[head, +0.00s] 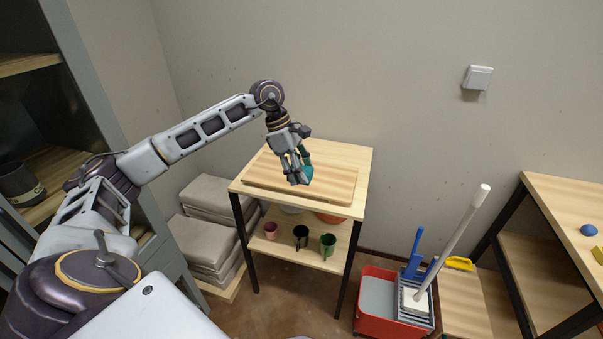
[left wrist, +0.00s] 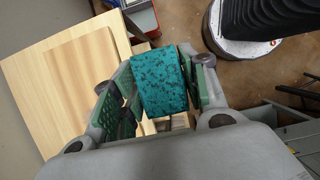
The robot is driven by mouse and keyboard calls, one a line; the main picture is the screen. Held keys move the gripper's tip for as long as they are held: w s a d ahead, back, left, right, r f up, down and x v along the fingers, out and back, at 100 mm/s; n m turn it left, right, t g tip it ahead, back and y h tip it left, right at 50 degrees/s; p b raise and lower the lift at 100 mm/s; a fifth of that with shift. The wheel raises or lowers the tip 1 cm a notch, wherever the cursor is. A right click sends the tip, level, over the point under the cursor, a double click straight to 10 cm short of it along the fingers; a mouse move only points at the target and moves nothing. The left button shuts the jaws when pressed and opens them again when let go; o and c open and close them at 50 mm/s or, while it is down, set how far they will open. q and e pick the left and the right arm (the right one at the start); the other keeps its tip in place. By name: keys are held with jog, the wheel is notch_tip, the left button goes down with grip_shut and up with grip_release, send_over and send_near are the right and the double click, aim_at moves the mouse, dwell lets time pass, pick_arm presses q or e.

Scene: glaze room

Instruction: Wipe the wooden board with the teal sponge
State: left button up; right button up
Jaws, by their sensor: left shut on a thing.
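The wooden board (head: 335,185) lies flat on the top of a small wooden stand; it also shows in the left wrist view (left wrist: 70,80). My left gripper (head: 303,176) is over the middle of the board, pointing down. It is shut on the teal sponge (head: 307,172). In the left wrist view the sponge (left wrist: 160,80), dark-speckled, sits between the two green-padded fingers (left wrist: 158,92). I cannot tell whether the sponge touches the board. My right gripper is not in view.
The stand (head: 362,158) has a lower shelf with several cups and bowls. Stacked grey bags (head: 205,225) stand left of it. A red bucket (head: 370,315) with a mop (head: 455,235) stands right of it. A second table (head: 560,190) is at the far right.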

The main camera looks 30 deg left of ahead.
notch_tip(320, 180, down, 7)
jog(key=b, duration=0.6)
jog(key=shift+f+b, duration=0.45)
jog(key=shift+b, duration=0.2)
